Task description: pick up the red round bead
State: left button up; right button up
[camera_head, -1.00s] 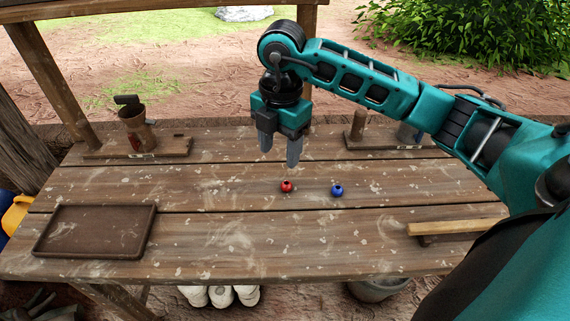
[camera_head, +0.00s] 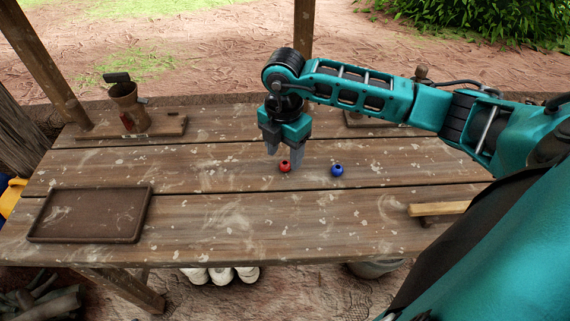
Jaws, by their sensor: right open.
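The red round bead (camera_head: 285,166) sits on the wooden table (camera_head: 220,212) near its middle. A blue bead (camera_head: 337,170) sits a short way to its right. My right gripper (camera_head: 283,150) points down with its fingers open and empty. Its fingertips are just above and behind the red bead in the picture; I cannot tell the exact gap. The left gripper is not in view.
A brown tray (camera_head: 92,214) lies at the table's left. A clay cup on a wooden stand (camera_head: 128,108) is at the back left. A wooden bar (camera_head: 438,209) lies at the right. The table's middle front is clear.

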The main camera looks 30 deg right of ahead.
aim_at(285, 166)
notch_tip(285, 166, down, 2)
jog(key=shift+s+f, duration=0.1)
jog(key=shift+f, duration=0.4)
jog(key=shift+c, duration=0.4)
jog(key=shift+c, duration=0.7)
grip_shut()
jog(key=shift+r, duration=0.1)
